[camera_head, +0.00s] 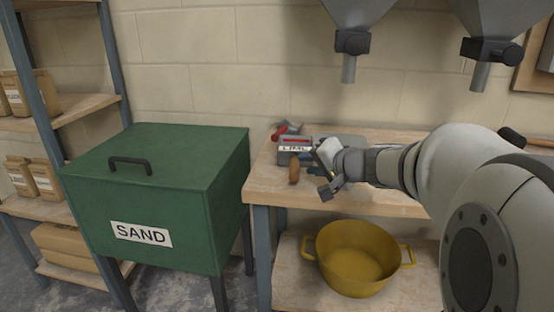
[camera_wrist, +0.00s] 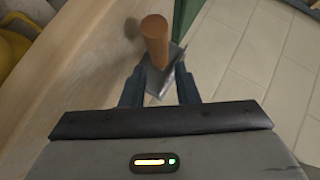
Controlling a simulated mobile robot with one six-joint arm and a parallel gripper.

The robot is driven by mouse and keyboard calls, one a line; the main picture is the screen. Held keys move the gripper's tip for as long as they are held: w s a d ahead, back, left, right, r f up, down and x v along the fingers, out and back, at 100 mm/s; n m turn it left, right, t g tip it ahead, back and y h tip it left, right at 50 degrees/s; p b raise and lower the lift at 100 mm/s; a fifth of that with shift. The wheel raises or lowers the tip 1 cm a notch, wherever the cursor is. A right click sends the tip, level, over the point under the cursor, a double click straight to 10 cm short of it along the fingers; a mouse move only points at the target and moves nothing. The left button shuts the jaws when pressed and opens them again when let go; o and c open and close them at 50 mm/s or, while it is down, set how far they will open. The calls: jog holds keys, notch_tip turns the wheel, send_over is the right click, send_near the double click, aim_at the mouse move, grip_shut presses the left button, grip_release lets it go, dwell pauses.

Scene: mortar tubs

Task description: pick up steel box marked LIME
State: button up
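The grey steel box marked LIME (camera_head: 293,148) sits on the wooden bench, towards its left end. My arm's end partly covers its right side. My gripper (camera_head: 315,165) is close in front of and to the right of the box. In the wrist view the two dark fingers of my gripper (camera_wrist: 160,88) stand apart, so it is open. A tool with a brown wooden handle (camera_wrist: 155,40) and a grey metal part shows at and beyond the fingertips; I cannot tell whether they touch it. I cannot make out the box in the wrist view.
The brown handle (camera_head: 294,169) is at the bench's front edge, before the box. A red-handled tool (camera_head: 284,130) lies behind the box. A green SAND bin (camera_head: 170,195) stands left of the bench (camera_head: 270,185). A yellow tub (camera_head: 355,260) is below; grey hoppers (camera_head: 357,12) hang above.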

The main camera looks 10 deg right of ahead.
aim_at(295, 164)
jog(key=b+x, duration=0.1)
jog(key=x, duration=0.5)
jog(key=shift+w+a+f, duration=0.15)
jog(key=shift+a+f, duration=0.05)
jog(key=shift+r, duration=0.1)
grip_shut()
